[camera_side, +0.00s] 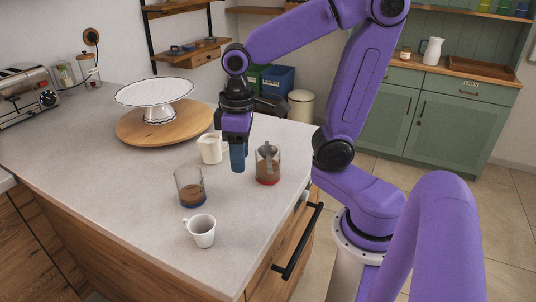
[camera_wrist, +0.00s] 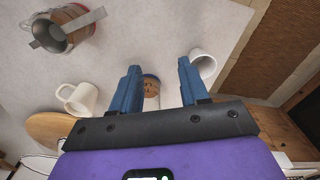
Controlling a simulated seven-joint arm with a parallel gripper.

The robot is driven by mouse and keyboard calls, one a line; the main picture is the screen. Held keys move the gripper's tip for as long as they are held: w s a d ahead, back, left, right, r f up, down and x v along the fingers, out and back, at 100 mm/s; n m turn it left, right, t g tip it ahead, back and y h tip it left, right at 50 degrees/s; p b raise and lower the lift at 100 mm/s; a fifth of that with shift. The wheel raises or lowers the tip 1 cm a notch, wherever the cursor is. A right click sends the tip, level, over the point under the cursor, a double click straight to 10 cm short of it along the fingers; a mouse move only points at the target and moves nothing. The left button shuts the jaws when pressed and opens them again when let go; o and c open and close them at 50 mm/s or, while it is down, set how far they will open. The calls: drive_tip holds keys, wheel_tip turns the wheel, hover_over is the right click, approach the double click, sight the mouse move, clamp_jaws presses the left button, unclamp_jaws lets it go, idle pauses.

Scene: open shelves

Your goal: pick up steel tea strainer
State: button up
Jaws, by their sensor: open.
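The steel tea strainer (camera_wrist: 50,36) appears to sit in a glass with a red base (camera_side: 267,178). Its grey handle slants across the top of the glass in the wrist view, at upper left. In the side view, grey metal shows inside the glass, just right of my gripper (camera_side: 238,166). My gripper is open with blue fingers pointing down, apart from the strainer. In the wrist view my gripper (camera_wrist: 158,67) has nothing held between its fingertips. The strainer's lower part is hard to make out.
A white jug or mug (camera_side: 209,149) stands left of my gripper. A blue-based glass (camera_side: 190,188) and a white mug (camera_side: 202,231) stand nearer the front. A white cake stand (camera_side: 154,93) sits on a round wooden board (camera_side: 130,128). The counter's front left is clear.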

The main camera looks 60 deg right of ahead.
drive_tip(key=w+d+r+m, duration=0.4)
drive_tip(key=d+r+m, duration=0.3)
drive_tip(key=m, duration=1)
hover_over(270, 164)
drive_tip(key=f, duration=1)
drive_tip(key=shift+s+d+f, duration=0.1)
drive_tip(key=shift+s+d, duration=0.05)
drive_tip(key=shift+d, duration=0.05)
drive_tip(key=shift+w+a+f, duration=0.1)
drive_tip(key=shift+w+f, duration=0.05)
drive_tip(key=shift+f, duration=1.25)
drive_tip(key=shift+w+f, duration=0.1)
drive_tip(key=shift+f, duration=1.3)
clamp_jaws()
